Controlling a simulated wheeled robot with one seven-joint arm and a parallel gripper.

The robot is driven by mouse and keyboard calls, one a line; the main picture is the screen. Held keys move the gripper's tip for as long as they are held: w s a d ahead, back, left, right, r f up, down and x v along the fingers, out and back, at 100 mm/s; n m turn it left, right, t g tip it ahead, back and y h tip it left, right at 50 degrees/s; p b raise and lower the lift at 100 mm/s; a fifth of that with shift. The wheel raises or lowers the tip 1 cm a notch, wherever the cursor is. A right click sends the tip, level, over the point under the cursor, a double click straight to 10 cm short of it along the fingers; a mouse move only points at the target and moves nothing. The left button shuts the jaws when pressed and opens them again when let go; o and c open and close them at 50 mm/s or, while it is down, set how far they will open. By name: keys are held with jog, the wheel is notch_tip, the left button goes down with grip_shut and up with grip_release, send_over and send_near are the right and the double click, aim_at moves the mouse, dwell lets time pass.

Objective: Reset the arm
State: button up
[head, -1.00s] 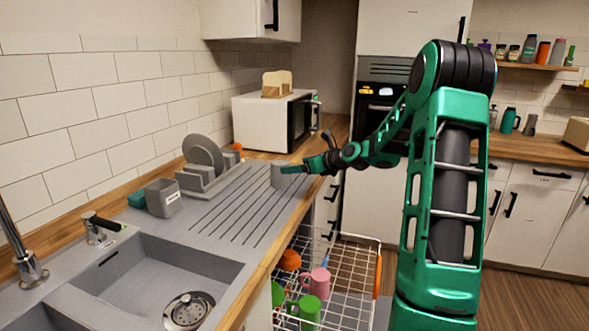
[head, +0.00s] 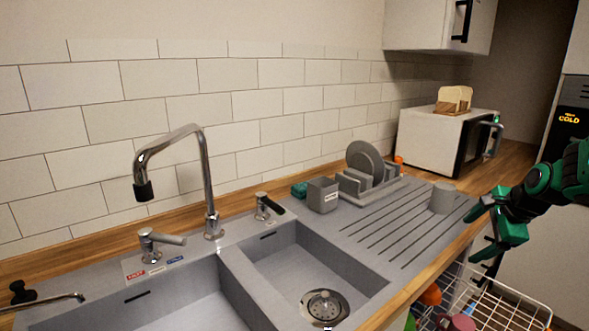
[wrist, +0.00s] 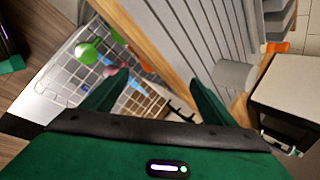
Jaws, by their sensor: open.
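My gripper (head: 477,236) is green and shows at the right of the head view, to the right of the drainboard's front edge. Its two fingers are spread, with nothing between them. In the wrist view both fingers (wrist: 152,92) point toward the wire rack and the counter edge. A grey cup (head: 443,198) stands on the ribbed drainboard (head: 400,228), left of my gripper and apart from it. The cup also shows in the wrist view (wrist: 236,75), right of the fingers. Most of my arm is outside the head view.
A pulled-out wire dish rack (head: 497,304) holding coloured cups lies below the counter edge. The sink (head: 285,265), tap (head: 210,190), plate rack (head: 372,190) and grey caddy (head: 322,195) are to the left. A microwave (head: 430,140) with a bread holder stands behind.

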jog(key=s+a+n+g, duration=0.2)
jog(key=s+n, duration=0.2)
jog(key=s, duration=0.7)
jog(key=s+a+n+g, duration=0.2)
jog(key=s+n, duration=0.3)
jog(key=s, duration=0.6)
jog(key=s+a+f+n+g, duration=0.1)
jog(key=s+n, duration=0.4)
jog(key=s, duration=0.6)
jog(key=shift+s+a+g, duration=0.3)
jog(key=shift+a+g, duration=0.4)
jog(key=shift+g, duration=0.2)
jog(key=shift+w+f+h, duration=0.25)
jog(key=shift+w+h, duration=0.05)
jog(key=shift+w, duration=0.35)
